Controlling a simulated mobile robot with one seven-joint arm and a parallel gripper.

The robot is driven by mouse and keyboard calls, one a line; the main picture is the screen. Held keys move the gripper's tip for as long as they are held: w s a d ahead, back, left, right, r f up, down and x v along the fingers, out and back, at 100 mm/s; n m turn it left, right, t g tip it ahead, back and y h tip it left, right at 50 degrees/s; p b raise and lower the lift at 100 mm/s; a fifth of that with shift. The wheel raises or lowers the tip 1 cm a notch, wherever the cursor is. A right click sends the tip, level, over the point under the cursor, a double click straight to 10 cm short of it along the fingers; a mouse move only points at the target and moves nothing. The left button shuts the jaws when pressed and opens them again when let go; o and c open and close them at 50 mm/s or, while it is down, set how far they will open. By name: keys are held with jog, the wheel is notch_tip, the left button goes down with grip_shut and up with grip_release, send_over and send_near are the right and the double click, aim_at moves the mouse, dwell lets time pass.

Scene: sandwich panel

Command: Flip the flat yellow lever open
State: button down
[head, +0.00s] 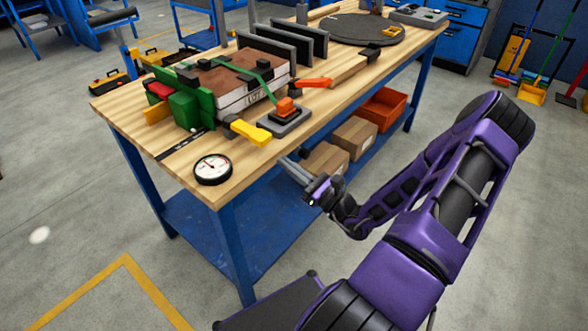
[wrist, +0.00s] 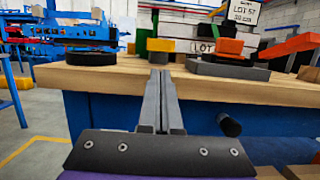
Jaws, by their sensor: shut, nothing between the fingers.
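The flat yellow lever (head: 251,132) sticks out at the front edge of the workbench, at the near end of the clamped panel stack. In the wrist view its yellow end (wrist: 161,45) shows just beyond the fingertips, above the bench edge. My gripper (head: 283,160) is shut and empty, in front of the bench edge and apart from the lever. In the wrist view my gripper (wrist: 161,72) points straight toward the lever, its two grey fingers together. The lever's pivot is hard to make out.
The bench top (head: 120,105) carries a round dial gauge (head: 213,169) left of the lever. An orange-knobbed fixture (head: 286,115) and an orange lever (head: 314,83) stand to the right. Cardboard boxes (head: 325,160) and an orange bin (head: 383,107) sit on the lower shelf.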

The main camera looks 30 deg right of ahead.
aim_at(273, 156)
jog(key=shift+x, duration=2.75)
jog(key=shift+d+r, duration=0.1)
